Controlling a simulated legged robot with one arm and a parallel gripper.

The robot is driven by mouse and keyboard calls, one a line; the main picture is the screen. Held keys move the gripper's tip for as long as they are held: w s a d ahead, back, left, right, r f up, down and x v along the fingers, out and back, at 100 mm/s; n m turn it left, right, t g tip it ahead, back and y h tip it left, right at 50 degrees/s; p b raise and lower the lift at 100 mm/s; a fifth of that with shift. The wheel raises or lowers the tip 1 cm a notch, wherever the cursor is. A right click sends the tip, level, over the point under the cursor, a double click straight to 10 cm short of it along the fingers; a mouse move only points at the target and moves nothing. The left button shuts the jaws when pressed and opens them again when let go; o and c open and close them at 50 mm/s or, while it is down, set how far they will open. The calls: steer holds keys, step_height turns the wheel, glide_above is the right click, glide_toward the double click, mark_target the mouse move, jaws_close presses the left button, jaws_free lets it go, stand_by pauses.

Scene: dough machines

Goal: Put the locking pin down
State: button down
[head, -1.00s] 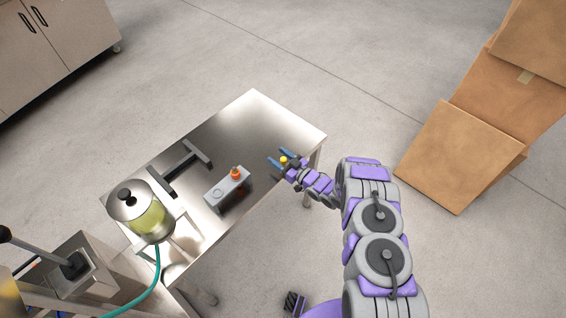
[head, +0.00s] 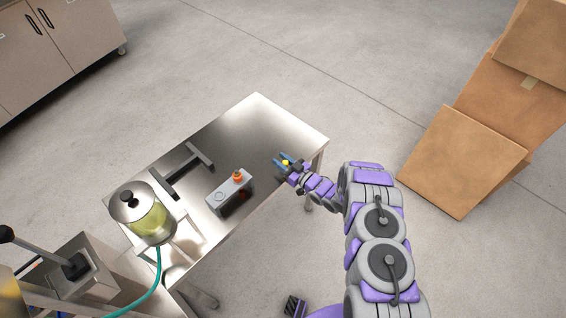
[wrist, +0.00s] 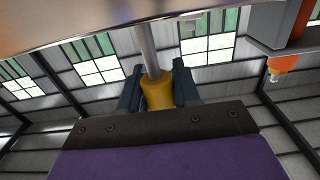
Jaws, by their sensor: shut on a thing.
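The locking pin has a yellow grip (wrist: 157,92) and a bare metal shaft (wrist: 149,48). In the wrist view my gripper (wrist: 157,78) is shut around the yellow grip, with one dark blue finger on each side. The shaft runs from the grip to the metal table surface (wrist: 70,18) at the top of that view. I cannot tell whether its end touches the table. In the head view my gripper (head: 281,160) is at the table's right edge, and only a small yellow part of the pin (head: 286,162) shows between the fingers.
The steel table (head: 255,125) has bare room at its far end. A lidded clear container (head: 142,215) stands further left. Cardboard boxes (head: 460,160) stand right.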

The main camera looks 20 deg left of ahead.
mark_target(283, 162)
steer(key=s+d+r+p, duration=0.3)
steer(key=s+d+r, duration=0.2)
steer(key=s, duration=0.8)
steer(key=d, duration=0.3)
steer(key=shift+s+d+p, duration=0.25)
steer(key=shift+d+p, duration=0.1)
steer(key=shift+p, duration=0.05)
steer(key=w+a+b, duration=0.1)
steer(key=w+a, duration=0.1)
steer(key=w, duration=0.2)
steer(key=w+a+f, duration=0.1)
steer(key=w+a, duration=0.2)
steer(key=w, duration=0.1)
steer(key=w+a+b, duration=0.1)
steer(key=w+a, duration=0.2)
steer(key=w, duration=0.1)
steer(key=shift+w+f+b, duration=0.25)
steer(key=shift+f+b, duration=0.05)
steer(key=f, duration=0.1)
steer(key=w+f+b, duration=0.1)
steer(key=shift+a+f, duration=0.35)
steer(key=shift+f, duration=0.2)
steer(key=shift+f, duration=0.1)
